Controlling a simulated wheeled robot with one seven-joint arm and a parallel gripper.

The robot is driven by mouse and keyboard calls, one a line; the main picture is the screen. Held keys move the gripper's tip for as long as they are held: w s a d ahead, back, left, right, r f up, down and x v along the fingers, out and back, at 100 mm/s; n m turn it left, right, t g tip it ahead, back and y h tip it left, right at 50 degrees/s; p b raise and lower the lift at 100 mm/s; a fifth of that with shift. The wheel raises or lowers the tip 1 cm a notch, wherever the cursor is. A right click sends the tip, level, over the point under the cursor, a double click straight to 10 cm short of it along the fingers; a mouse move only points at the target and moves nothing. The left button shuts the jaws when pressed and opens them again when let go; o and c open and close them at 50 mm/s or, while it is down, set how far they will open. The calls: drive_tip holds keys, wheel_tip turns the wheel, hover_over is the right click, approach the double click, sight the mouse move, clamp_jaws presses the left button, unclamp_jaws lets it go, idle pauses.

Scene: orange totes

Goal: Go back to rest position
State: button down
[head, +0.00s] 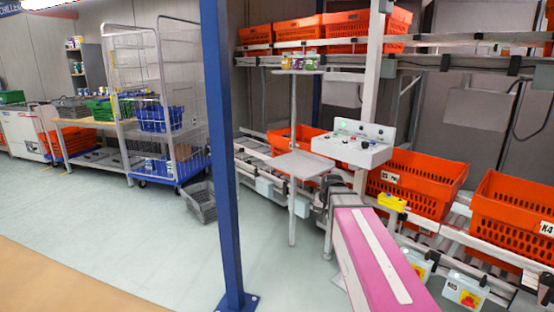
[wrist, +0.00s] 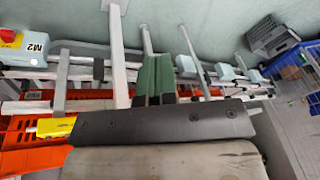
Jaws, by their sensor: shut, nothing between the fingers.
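My gripper (wrist: 156,62) shows in the wrist view, with its two green fingers side by side and pressed together. It is shut and empty. The dark gripper body (wrist: 160,122) fills the lower middle of that view. I cannot make out the gripper clearly in the head view.
Orange totes (head: 418,182) stand on a roller conveyor at right, more on an upper shelf. A white control box (head: 353,143) stands before them. A blue post (head: 222,150) rises mid-view. A wire cart (head: 143,100) and grey crate (head: 199,202) stand left. Open floor (head: 110,225) lies front left.

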drive_tip(key=s+f+n+g, duration=0.1)
drive_tip(key=s+f, duration=0.6)
drive_tip(key=s, duration=0.2)
drive_tip(key=s+f+n+g+h, duration=0.1)
drive_tip(key=s+f+g, duration=0.1)
drive_tip(key=s+f, duration=0.5)
drive_tip(key=shift+s+d, duration=0.15)
drive_tip(key=shift+s, duration=0.95)
